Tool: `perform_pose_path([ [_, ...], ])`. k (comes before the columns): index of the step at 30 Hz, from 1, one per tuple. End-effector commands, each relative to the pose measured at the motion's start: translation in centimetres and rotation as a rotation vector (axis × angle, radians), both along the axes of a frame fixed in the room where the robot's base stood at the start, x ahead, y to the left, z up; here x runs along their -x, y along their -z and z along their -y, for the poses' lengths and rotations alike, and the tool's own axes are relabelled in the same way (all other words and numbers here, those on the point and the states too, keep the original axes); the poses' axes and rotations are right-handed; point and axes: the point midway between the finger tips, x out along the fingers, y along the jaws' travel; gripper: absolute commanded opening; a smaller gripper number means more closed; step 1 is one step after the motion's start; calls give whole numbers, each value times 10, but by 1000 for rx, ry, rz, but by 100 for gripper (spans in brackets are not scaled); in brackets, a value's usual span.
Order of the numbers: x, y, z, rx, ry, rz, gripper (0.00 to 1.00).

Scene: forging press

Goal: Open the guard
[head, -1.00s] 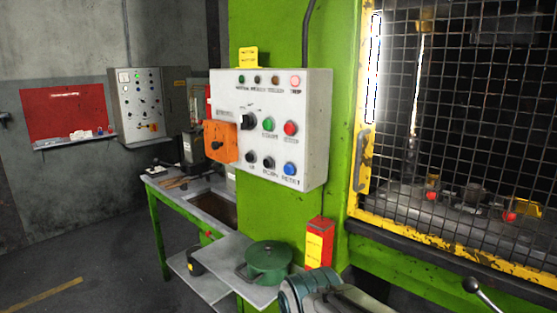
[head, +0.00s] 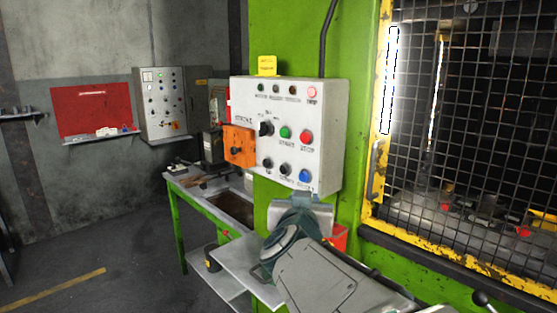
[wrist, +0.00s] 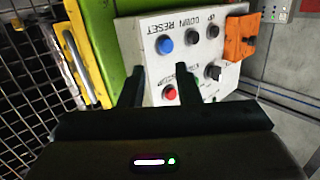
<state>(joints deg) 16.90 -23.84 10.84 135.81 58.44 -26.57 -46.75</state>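The guard is a wire mesh panel (head: 480,120) in a yellow frame on the right of the head view, standing closed across the press opening. A handle (head: 380,170) sits on the frame's left edge. In the wrist view, the guard's yellow edge (wrist: 88,60) and grey handle (wrist: 72,58) are at the left. My gripper (wrist: 160,72) shows two dark fingers apart with nothing between them. It points toward the lower part of the control box, right of the handle in the wrist view. In the head view, my arm's end is below the control box, left of the guard.
The grey control box (head: 290,130) with buttons is on the green column (head: 275,35), close to my gripper. An orange switch box (head: 239,146) juts from its left side. A green bench (head: 205,200) stands at the left. Open floor (head: 70,240) lies farther left.

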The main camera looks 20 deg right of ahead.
Motion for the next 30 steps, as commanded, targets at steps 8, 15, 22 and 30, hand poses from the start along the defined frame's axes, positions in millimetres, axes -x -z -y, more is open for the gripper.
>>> perform_pose_path([
  [8,41,-32,64,78,388,53,30],
  [15,45,-34,82,87,463,46,30],
  [22,23,-33,115,86,461,46,30],
  [30,-6,-34,158,86,460,47,30],
])
